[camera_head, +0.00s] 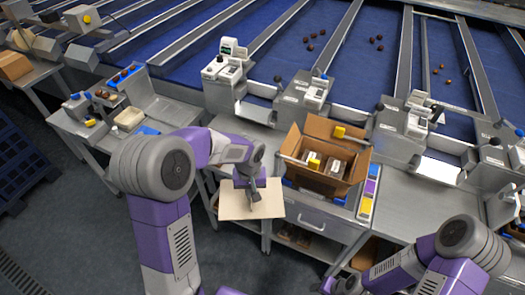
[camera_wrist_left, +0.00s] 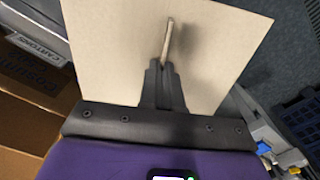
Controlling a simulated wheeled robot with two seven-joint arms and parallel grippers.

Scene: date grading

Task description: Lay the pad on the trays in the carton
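The pad (camera_head: 236,206) is a flat beige sheet, held in the air to the left of the carton. My left gripper (camera_head: 253,203) is shut on a thin upright tab in the middle of the pad. In the left wrist view the fingers (camera_wrist_left: 166,68) close on that tab, and the pad (camera_wrist_left: 105,40) spreads out beyond them. The open carton (camera_head: 289,146) stands on the bench with its flaps up. Trays (camera_head: 334,167) with clear tops lie inside, and a yellow item (camera_head: 314,164) shows among them. My right arm shows at the lower right; its fingertips are not clearly visible.
A strip with blue, purple and yellow blocks (camera_head: 366,206) lies right of the carton. Scales and grey machines (camera_head: 308,92) line the back of the bench. A steel drawer unit (camera_head: 312,218) stands under the carton. Dark floor lies below the pad.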

